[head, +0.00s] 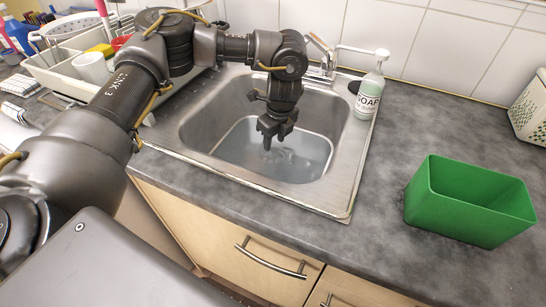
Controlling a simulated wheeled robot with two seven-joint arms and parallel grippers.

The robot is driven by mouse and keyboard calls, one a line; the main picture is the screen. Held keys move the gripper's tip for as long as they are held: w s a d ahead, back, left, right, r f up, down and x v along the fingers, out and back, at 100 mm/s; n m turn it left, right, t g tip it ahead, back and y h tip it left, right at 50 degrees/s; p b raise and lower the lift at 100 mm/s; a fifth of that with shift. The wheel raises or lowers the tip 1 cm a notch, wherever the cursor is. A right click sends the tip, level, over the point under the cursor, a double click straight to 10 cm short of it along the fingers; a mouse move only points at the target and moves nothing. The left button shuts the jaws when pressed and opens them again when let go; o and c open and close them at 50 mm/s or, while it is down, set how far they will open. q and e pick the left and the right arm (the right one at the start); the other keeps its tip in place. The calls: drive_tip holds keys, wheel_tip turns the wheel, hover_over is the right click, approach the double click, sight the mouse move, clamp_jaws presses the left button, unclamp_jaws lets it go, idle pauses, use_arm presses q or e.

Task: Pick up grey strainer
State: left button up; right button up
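My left gripper (270,137) reaches down into the metal sink (205,118), its fingertips at or just above the cloudy water (235,141). Its fingers are dark and small in the view, and I cannot tell whether they are open or shut. No grey strainer is clearly visible. A blurred dark patch shows in the water below and right of the fingertips; I cannot tell whether it is a reflection or a sunken thing. My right gripper is not in view.
A soap bottle (369,88) stands at the sink's back right corner, beside the faucet (327,62). A green bin (455,205) sits on the right counter. A dish rack (58,78) with a white cup (91,68) stands left of the sink. The counter between sink and bin is clear.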

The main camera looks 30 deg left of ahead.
sight(273, 152)
use_arm(q)
drive_tip(key=shift+w+a+f+b, duration=0.15)
drive_tip(key=shift+f+b, duration=0.05)
drive_tip(key=shift+f, duration=1)
drive_tip(key=shift+w+a+f+b, duration=0.15)
drive_tip(key=shift+f, duration=1)
drive_tip(key=shift+a+f, duration=0.1)
drive_tip(key=shift+f, duration=0.2)
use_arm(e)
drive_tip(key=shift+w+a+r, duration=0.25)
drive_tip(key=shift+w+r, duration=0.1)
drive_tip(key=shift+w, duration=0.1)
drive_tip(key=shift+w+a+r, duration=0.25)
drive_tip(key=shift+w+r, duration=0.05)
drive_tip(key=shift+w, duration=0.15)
use_arm(q)
clamp_jaws()
